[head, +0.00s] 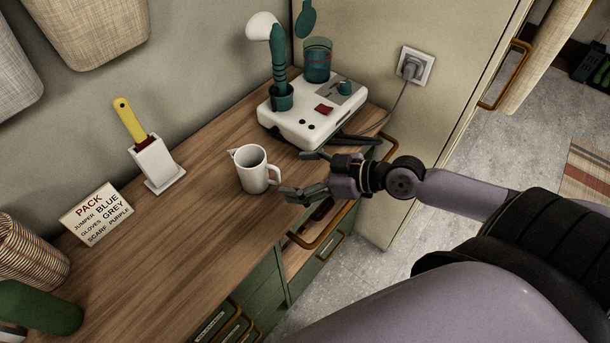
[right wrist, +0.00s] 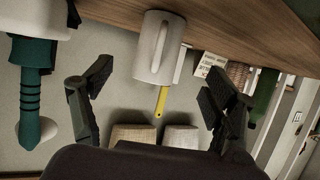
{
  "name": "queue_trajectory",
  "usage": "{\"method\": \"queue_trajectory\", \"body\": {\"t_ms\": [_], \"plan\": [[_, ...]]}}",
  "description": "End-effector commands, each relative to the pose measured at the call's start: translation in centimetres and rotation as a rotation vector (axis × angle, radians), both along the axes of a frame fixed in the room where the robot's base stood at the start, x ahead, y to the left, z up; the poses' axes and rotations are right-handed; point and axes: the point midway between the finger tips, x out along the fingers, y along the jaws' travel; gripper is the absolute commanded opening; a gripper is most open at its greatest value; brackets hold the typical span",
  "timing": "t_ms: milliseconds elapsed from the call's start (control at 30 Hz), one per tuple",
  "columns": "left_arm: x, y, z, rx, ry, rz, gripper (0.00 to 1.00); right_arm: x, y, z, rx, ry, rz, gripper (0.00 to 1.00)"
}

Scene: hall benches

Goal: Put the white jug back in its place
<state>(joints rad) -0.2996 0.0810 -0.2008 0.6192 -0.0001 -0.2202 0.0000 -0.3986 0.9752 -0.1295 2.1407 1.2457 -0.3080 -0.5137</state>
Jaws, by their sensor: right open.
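The white jug (head: 252,170) stands upright on the wooden bench top (head: 200,215), its spout to the left and its handle to the right. It also shows in the right wrist view (right wrist: 154,50), upside down in that picture, ahead of the gap between my fingers. My right gripper (head: 302,174) is open and empty just right of the jug, close to the handle side; it also shows in the right wrist view (right wrist: 158,88). I cannot tell whether a fingertip touches the handle. My left gripper is not in view.
A white device (head: 300,128) with a teal cup and tool stands behind my right gripper. A white holder (head: 158,165) with a yellow-handled tool and a packing sign (head: 97,214) stand to the left. A striped roll (head: 30,253) is at lower left. Bare wood surrounds the jug's left and front.

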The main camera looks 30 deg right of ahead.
Motion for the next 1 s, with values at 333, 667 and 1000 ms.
{"method": "queue_trajectory", "body": {"t_ms": [333,667,1000], "plan": [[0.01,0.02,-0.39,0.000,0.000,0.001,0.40,-1.15,-0.75,0.74,0.001,-0.001,0.003,0.80],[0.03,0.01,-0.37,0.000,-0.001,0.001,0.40,-1.11,-0.76,0.76,0.001,-0.001,0.003,0.80],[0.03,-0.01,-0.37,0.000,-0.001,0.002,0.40,-1.11,-0.75,0.75,0.001,-0.001,0.003,0.80]]}}
